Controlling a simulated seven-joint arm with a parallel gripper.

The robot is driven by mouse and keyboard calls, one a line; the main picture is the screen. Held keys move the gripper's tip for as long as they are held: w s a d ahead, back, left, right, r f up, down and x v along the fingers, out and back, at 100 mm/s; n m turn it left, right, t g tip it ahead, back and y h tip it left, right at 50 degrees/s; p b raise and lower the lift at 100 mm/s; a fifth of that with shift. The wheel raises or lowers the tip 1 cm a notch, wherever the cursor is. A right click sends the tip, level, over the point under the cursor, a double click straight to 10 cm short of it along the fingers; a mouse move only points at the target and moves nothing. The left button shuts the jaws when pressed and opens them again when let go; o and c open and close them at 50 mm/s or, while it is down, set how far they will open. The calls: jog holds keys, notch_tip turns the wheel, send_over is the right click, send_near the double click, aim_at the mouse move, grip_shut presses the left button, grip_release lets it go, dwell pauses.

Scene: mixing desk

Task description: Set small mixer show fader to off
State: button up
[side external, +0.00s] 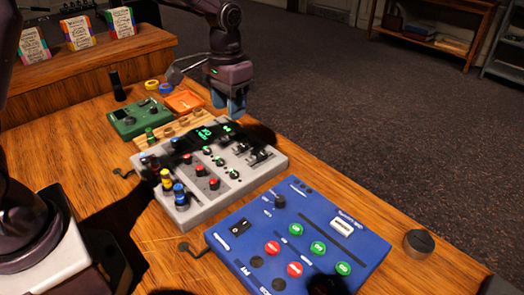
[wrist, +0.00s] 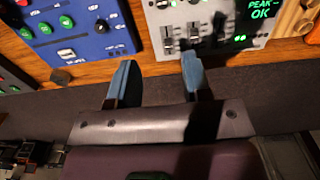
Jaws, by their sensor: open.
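The small grey mixer (side external: 215,165) sits in the middle of the wooden desk, with coloured knobs, green lights and a green readout. Its faders (side external: 258,156) are at its right end, partly in shadow. My gripper (side external: 232,105) has blue fingers, is open and empty, and hangs above the mixer's far side. In the wrist view the open fingers (wrist: 157,75) are apart from the faders.
A blue panel (side external: 300,240) with red and green buttons lies in front of the mixer. A green box (side external: 135,118) and an orange tray (side external: 184,101) stand behind it. A dark round knob (side external: 418,243) sits near the desk's right edge. Beyond that edge is open carpet.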

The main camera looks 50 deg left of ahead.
send_over(262, 154)
jog(key=s, duration=0.2)
notch_tip(262, 154, down, 6)
jog(key=w+r, duration=0.1)
jog(key=w, duration=0.1)
notch_tip(262, 154, down, 13)
jog(key=shift+r, duration=0.15)
